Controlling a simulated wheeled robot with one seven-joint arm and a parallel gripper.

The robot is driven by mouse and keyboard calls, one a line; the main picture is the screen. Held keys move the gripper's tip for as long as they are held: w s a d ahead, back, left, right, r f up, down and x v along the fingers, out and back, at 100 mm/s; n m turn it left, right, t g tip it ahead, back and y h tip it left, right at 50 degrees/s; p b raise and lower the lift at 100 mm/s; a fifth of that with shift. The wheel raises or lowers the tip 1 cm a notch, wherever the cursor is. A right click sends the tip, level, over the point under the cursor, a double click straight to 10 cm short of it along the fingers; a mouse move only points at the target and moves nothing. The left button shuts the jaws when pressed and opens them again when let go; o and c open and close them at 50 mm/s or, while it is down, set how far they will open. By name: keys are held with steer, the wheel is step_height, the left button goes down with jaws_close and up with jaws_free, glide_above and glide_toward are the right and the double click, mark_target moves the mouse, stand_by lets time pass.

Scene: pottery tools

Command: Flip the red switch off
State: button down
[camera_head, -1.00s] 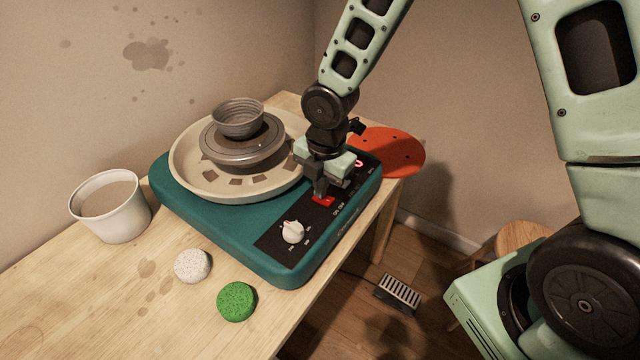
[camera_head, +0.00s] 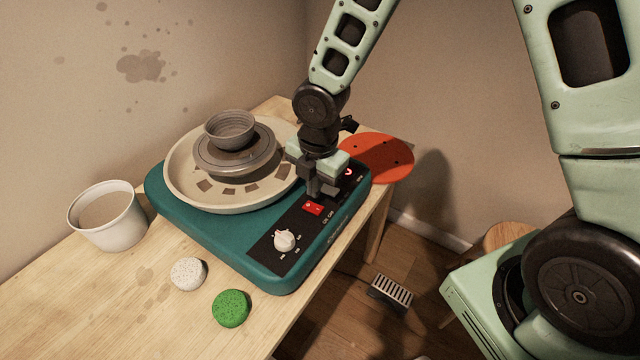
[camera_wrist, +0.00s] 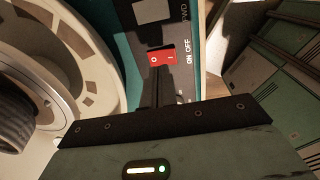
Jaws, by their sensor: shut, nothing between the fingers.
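The red switch (camera_head: 313,208) is a small rocker on the black control panel (camera_head: 268,258) of a teal pottery wheel (camera_head: 215,241). In the wrist view the red switch (camera_wrist: 162,57) shows "O" and "I" marks, with "ON OFF" printed beside it. My gripper (camera_head: 314,193) is shut and empty, pointing down over the panel just behind the switch. In the wrist view my gripper's fingertips (camera_wrist: 165,75) are close to the switch's near edge. I cannot tell whether they touch it. Which side of the rocker is pressed is unclear.
A white knob (camera_head: 285,240) sits nearer on the panel. A grey bowl (camera_head: 229,128) stands on the wheel head inside the cream splash pan (camera_head: 180,188). A white bucket (camera_head: 108,220), white sponge (camera_head: 188,273) and green sponge (camera_head: 230,308) are on the table. An orange disc (camera_head: 383,158) lies behind.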

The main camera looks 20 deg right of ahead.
mark_target(310, 206)
step_height(310, 206, up, 10)
steer(key=w, duration=0.1)
steer(key=shift+a+r, duration=0.2)
steer(key=shift+a, duration=0.15)
steer(key=s+a+r+m, duration=0.1)
steer(key=s+r+m, duration=0.2)
steer(key=s+m, duration=0.5)
steer(key=s+a+r+m, duration=0.2)
steer(key=s+m, duration=0.7)
steer(key=s, duration=0.5)
steer(key=shift+s+r+g, duration=0.2)
steer(key=shift+r+g, duration=0.2)
steer(key=shift+r, duration=0.05)
